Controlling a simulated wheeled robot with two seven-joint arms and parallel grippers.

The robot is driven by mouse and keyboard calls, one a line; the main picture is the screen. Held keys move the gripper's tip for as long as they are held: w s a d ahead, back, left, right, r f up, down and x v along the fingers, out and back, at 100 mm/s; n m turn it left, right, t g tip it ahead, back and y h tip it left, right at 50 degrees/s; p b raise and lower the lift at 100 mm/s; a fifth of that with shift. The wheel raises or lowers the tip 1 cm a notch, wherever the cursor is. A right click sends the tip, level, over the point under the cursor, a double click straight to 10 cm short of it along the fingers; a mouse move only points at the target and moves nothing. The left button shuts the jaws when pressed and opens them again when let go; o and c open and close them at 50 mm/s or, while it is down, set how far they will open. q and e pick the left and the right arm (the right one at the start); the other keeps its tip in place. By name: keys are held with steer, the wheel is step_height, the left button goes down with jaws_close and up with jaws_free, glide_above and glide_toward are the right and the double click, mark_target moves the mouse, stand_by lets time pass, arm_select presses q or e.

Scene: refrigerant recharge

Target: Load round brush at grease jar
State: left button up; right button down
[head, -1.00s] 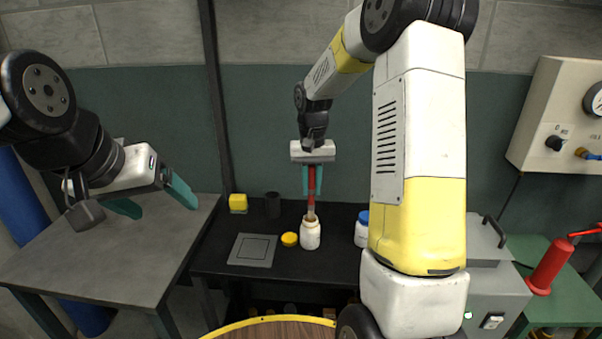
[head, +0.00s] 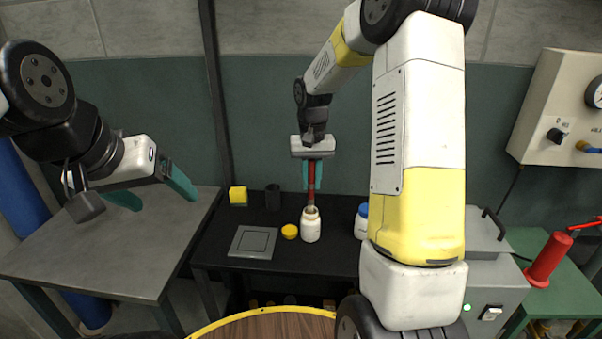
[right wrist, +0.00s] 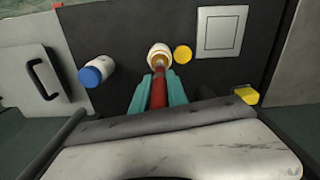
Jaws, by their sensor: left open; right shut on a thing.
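The round brush (head: 311,180) has a red handle and hangs upright from my right gripper (head: 312,180), which is shut on that handle. The open white grease jar (head: 311,227) stands on the black table directly below it. The brush's lower end is inside the jar's mouth, so its bristles are hidden. In the right wrist view the red handle (right wrist: 158,92) runs between the teal fingers toward the jar mouth (right wrist: 159,54). A yellow lid (head: 289,231) lies just left of the jar. My left gripper (head: 153,192) is open and empty over the grey table.
A blue-capped white jar (head: 362,221) stands to the right, partly behind my right arm. A grey square plate (head: 253,242), a yellow block (head: 238,196) and a dark cup (head: 273,197) are on the black table. A red cylinder (head: 548,260) stands far right.

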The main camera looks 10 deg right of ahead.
mark_target(312, 160)
steer(key=shift+f, duration=0.55)
stand_by(1.1)
steer(key=shift+r, duration=0.1)
steer(key=shift+r, duration=3.5)
